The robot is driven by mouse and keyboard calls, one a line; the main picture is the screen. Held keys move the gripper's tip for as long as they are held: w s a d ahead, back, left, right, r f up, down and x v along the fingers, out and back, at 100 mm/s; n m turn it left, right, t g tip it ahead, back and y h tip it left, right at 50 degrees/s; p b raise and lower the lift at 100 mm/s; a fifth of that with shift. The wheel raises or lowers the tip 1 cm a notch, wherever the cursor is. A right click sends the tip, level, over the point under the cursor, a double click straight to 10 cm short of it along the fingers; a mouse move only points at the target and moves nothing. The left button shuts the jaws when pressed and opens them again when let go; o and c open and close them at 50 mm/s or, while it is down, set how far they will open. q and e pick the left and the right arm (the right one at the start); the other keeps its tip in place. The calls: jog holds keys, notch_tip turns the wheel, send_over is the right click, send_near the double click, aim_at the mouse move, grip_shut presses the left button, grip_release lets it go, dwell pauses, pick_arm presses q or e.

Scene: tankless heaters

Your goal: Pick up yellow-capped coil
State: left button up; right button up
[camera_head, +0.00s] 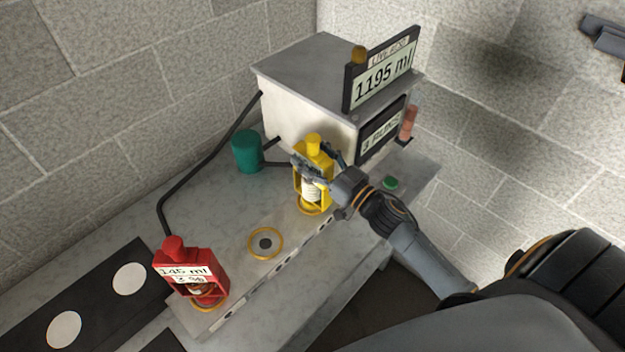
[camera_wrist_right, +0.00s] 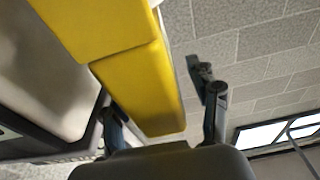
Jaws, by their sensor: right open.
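The yellow-capped coil (camera_head: 313,196) stands upright in its yellow frame on a ringed spot of the pale strip, in front of the grey box. My right gripper (camera_head: 322,164) is at the upper part of the yellow frame, its fingers open and on either side of it. In the right wrist view the yellow frame (camera_wrist_right: 140,85) fills the space between the open fingers (camera_wrist_right: 160,110); I cannot tell whether they touch it. The gripper hides part of the frame's right side. My left gripper is not in view.
A red-capped coil (camera_head: 190,272) labelled 145 ml stands on the near left ring. An empty ring (camera_head: 265,243) lies between the two coils. The grey box (camera_head: 305,100) with a 1195 ml sign (camera_head: 383,75) stands close behind. A green cylinder (camera_head: 247,152) and black pipes are at the left.

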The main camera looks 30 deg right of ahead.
jog(key=shift+s, duration=0.1)
jog(key=shift+c, duration=0.3)
grip_shut()
jog(key=shift+r, duration=0.1)
